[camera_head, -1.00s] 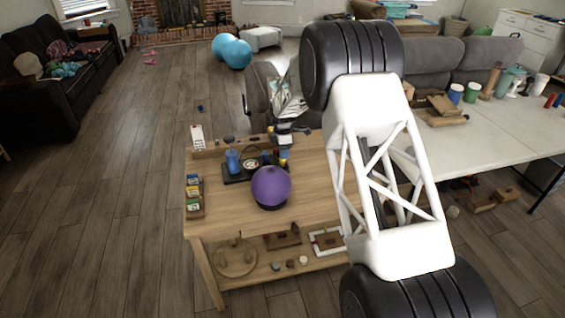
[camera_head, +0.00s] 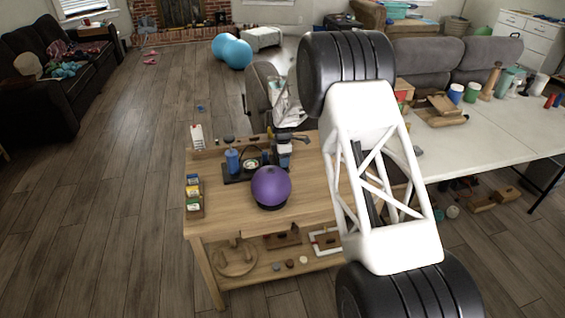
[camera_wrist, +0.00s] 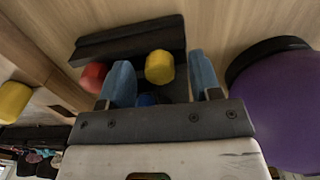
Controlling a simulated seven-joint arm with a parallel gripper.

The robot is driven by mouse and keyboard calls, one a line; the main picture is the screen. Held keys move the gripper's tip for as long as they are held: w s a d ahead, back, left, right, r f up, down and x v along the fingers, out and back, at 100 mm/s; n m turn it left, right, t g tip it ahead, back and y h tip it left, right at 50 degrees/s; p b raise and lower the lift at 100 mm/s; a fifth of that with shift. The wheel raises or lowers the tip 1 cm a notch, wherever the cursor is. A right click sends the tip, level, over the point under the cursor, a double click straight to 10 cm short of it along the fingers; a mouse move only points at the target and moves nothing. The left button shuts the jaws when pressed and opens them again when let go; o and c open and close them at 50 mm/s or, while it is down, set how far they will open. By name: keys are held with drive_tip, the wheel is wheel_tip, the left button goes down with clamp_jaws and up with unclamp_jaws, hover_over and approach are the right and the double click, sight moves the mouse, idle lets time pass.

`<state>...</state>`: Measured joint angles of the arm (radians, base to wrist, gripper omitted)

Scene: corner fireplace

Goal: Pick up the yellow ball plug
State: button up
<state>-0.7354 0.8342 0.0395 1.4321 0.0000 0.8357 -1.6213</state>
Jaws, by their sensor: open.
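In the wrist view a yellow rounded piece (camera_wrist: 159,67), which looks like the yellow ball plug, shows between the two blue fingertips of my gripper (camera_wrist: 160,61). The jaws are open, with a gap on each side of it. It sits at a dark tray or rack (camera_wrist: 118,42). A red piece (camera_wrist: 93,77) is just outside the left finger, and a blue piece (camera_wrist: 146,99) is partly hidden by my gripper. In the head view my gripper (camera_head: 284,158) is low over the wooden table, and I cannot make out the yellow plug there.
A purple ball (camera_head: 271,186) on a dark base stands close to the right finger in the wrist view. A blue bottle-like item (camera_head: 232,161) is left of my gripper. Another yellow piece (camera_wrist: 14,101) is at far left. The wooden table's (camera_head: 228,213) front left is clear.

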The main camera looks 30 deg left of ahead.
drive_tip(key=c, duration=0.9)
drive_tip(key=shift+r, duration=0.1)
drive_tip(key=shift+c, duration=0.2)
wheel_tip(320, 180, up, 10)
drive_tip(key=shift+s, duration=0.1)
idle(0.6)
drive_tip(key=s+d+r, duration=0.2)
drive_tip(key=s+r, duration=0.2)
drive_tip(key=s, duration=0.4)
drive_tip(key=s+d+r, duration=0.3)
drive_tip(key=s+r, duration=0.2)
drive_tip(key=s, duration=0.3)
drive_tip(key=shift+s+r+m, duration=0.25)
drive_tip(key=shift+m, duration=0.15)
